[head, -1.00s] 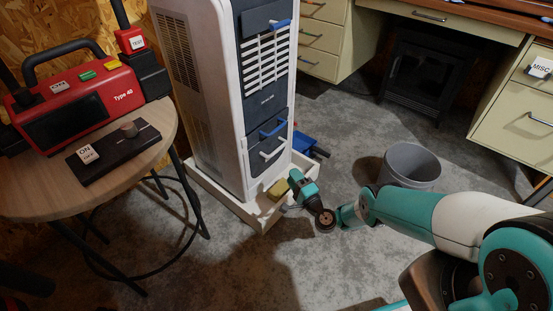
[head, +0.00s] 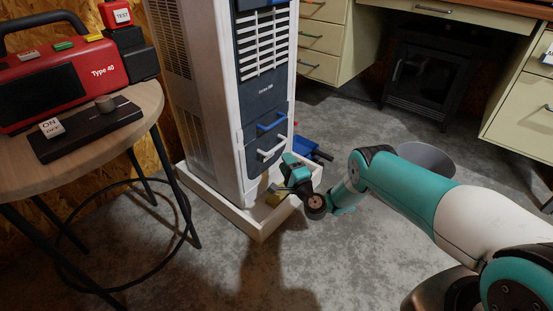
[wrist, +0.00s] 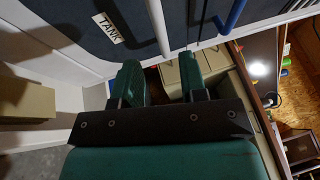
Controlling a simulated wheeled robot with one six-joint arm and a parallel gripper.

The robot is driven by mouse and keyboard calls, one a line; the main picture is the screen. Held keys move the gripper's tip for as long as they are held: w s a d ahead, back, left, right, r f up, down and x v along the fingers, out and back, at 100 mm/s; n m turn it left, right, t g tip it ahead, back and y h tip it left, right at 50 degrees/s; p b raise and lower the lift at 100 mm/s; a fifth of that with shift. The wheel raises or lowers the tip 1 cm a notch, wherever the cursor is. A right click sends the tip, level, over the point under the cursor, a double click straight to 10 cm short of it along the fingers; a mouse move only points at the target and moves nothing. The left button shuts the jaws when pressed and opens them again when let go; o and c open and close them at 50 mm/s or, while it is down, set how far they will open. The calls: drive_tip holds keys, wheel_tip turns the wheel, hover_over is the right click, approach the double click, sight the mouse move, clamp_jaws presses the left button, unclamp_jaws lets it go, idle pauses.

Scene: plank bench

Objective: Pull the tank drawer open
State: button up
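The tank drawer (head: 261,165) is the dark lower front panel of the tall white unit and looks shut. It carries a white bar handle (head: 271,149). In the wrist view, a TANK label (wrist: 108,28) sits beside the white handle (wrist: 158,28). My gripper (head: 287,163) is just in front of and slightly below this handle in the head view. In the wrist view my gripper (wrist: 160,70) has its two green fingers apart, with nothing held. The handle's end lies ahead of the gap between them; I cannot tell whether they touch.
A blue handle (head: 272,122) sits just above the white one. The unit stands in a low white tray (head: 262,224) holding a yellowish block (head: 273,196). A grey bin (head: 428,158) stands behind my arm. Floor in front is clear.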

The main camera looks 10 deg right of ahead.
sight(277, 148)
drive_tip(key=shift+b+x, duration=3.6)
drive_tip(key=shift+b, duration=1.45)
drive_tip(key=shift+r, duration=0.15)
drive_tip(key=shift+c, duration=0.2)
clamp_jaws()
